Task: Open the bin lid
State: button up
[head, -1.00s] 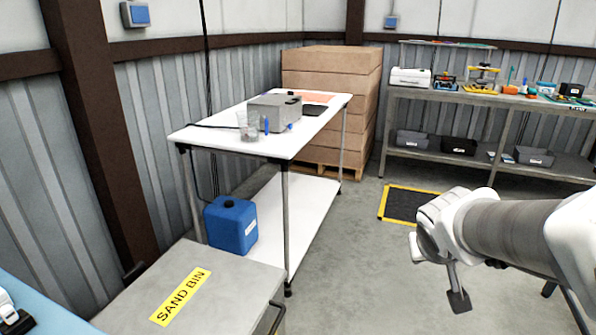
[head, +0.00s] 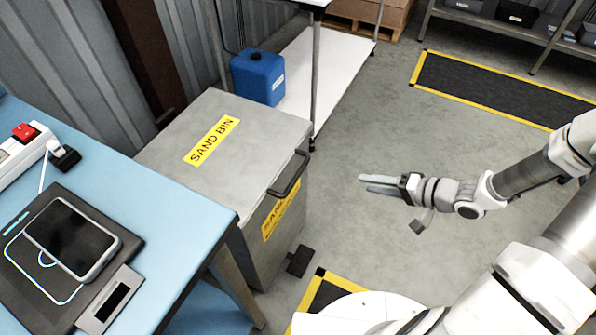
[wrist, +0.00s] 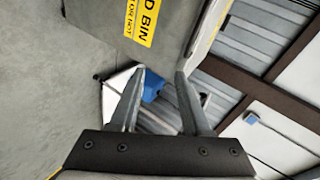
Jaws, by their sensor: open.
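The grey sand bin (head: 262,234) stands left of centre in the head view, with its flat lid (head: 178,127) closed and a yellow SAND BIN label on top. A dark bar handle (head: 289,175) sticks out at the front upper edge of the bin. A dark pedal (head: 299,261) sits low at its front. My gripper (head: 362,184) is open and empty, to the right of the handle and apart from it, fingers pointing left. In the wrist view my gripper (wrist: 160,88) shows both fingers apart with nothing between them; part of the bin (wrist: 185,20) shows above.
A blue workbench (head: 160,182) with a tablet-like device (head: 72,240) stands close to the bin's left. A blue canister (head: 258,76) and a white-shelved table (head: 318,65) are behind it. A yellow-edged black mat (head: 490,88) lies at the right. Floor between bin and gripper is clear.

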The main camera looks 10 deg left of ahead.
aim_at(299, 176)
jog(key=a+f+y+b, duration=0.1)
jog(key=a, duration=0.5)
jog(key=w+a+f+y+b, duration=0.1)
jog(key=a+b, duration=0.1)
jog(key=a, duration=0.4)
jog(key=w+a+m+y+b, duration=0.1)
jog(key=a+y, duration=0.1)
jog(key=a, duration=0.5)
jog(key=shift+a+f+g+b, duration=0.1)
jog(key=shift+f+g+b, duration=0.2)
jog(key=shift+f+b, duration=0.1)
grip_shut()
dwell(0.6)
